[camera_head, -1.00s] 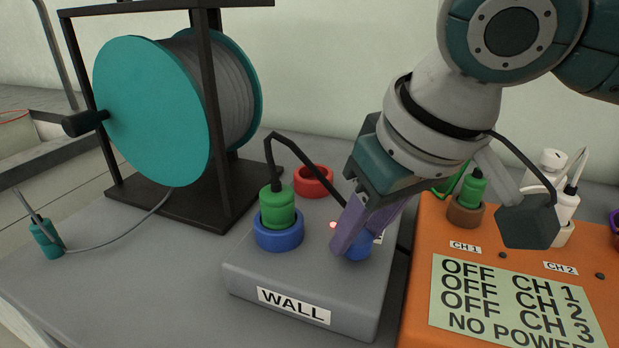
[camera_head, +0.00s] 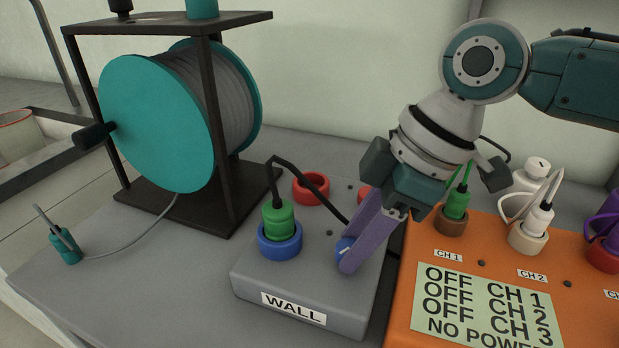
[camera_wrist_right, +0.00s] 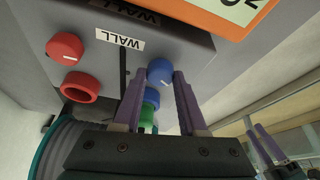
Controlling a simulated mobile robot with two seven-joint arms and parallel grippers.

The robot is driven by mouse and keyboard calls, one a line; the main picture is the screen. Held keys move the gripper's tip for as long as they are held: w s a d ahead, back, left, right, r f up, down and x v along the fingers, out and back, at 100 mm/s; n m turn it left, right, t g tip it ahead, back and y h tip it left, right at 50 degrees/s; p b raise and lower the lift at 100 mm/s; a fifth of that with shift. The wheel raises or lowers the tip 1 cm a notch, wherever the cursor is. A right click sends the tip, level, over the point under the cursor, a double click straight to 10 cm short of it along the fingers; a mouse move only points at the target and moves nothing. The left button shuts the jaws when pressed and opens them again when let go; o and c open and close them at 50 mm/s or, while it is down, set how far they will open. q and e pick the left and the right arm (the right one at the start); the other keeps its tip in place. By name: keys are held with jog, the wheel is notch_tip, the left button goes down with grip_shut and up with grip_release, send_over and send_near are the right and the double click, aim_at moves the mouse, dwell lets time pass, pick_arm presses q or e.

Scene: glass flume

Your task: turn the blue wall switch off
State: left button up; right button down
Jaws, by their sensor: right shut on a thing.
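The blue wall switch (camera_head: 344,247) is a round knob with a white mark on the grey box (camera_head: 300,279) labelled WALL. It also shows in the wrist view (camera_wrist_right: 160,72). My right gripper (camera_head: 350,256) has long purple fingers, one on each side of the knob, and is shut on it.
A green plug (camera_head: 278,217) sits in a blue socket ring left of the switch. A red ring (camera_head: 311,188) and red knob (camera_wrist_right: 64,47) are behind. An orange box (camera_head: 420,250) with plugs stands close on the right, a teal cable reel (camera_head: 155,120) at left.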

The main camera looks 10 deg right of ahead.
jog(key=n+b, duration=0.1)
jog(key=n, duration=0.1)
jog(key=n+g+b, duration=0.1)
jog(key=n, duration=0.1)
jog(key=shift+w+f+g, duration=0.15)
jog(key=shift+g, duration=0.15)
jog(key=shift+n+g+b, duration=0.4)
jog(key=shift+n+b, duration=0.45)
jog(key=shift+n, duration=0.15)
jog(key=shift+c, duration=2.3)
grip_release()
jog(key=shift+r, duration=0.25)
jog(key=v, duration=0.9)
jog(key=shift+d+r+p, duration=0.2)
jog(key=shift+r+p, duration=0.1)
jog(key=shift+r, duration=0.05)
